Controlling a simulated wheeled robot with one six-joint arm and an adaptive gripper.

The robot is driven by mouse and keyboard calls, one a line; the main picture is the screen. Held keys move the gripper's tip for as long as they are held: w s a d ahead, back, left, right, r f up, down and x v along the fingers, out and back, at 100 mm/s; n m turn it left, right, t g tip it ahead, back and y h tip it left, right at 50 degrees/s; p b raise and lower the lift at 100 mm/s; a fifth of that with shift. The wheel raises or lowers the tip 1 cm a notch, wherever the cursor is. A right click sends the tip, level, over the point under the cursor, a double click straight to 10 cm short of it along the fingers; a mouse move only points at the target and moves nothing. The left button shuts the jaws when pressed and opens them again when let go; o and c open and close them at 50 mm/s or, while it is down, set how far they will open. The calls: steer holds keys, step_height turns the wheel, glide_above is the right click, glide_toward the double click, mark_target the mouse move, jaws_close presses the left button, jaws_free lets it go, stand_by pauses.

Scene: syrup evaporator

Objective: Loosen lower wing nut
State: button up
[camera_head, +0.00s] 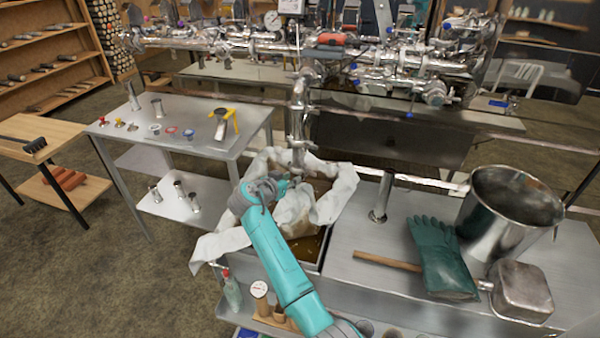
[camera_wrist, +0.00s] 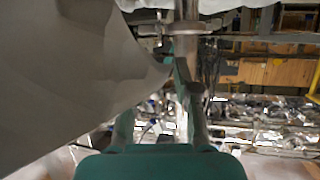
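A vertical steel pipe (camera_head: 298,112) comes down from the evaporator piping, with a clamp (camera_head: 301,145) near its lower end. The lower wing nut is too small or hidden to make out. My gripper (camera_head: 284,186) is just below the pipe's lower end, amid the white filter cloth (camera_head: 342,190). A steel pipe with a flange (camera_wrist: 186,27) shows beyond the right finger. The cloth (camera_wrist: 60,80) fills the left side and may hide part of the left finger.
The cloth lines a tank (camera_head: 316,256) with brown liquid. To the right, a steel bench (camera_head: 350,225) holds a green glove (camera_head: 440,262), a large pot (camera_head: 508,215) and a steel pan (camera_head: 522,290). A metal table (camera_head: 185,125) with small fittings stands left.

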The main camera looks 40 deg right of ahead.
mark_target(306, 175)
steer(key=x, duration=0.8)
steer(key=shift+d, duration=0.15)
steer(key=shift+f, duration=0.1)
steer(key=shift+c, duration=0.2)
jaws_close()
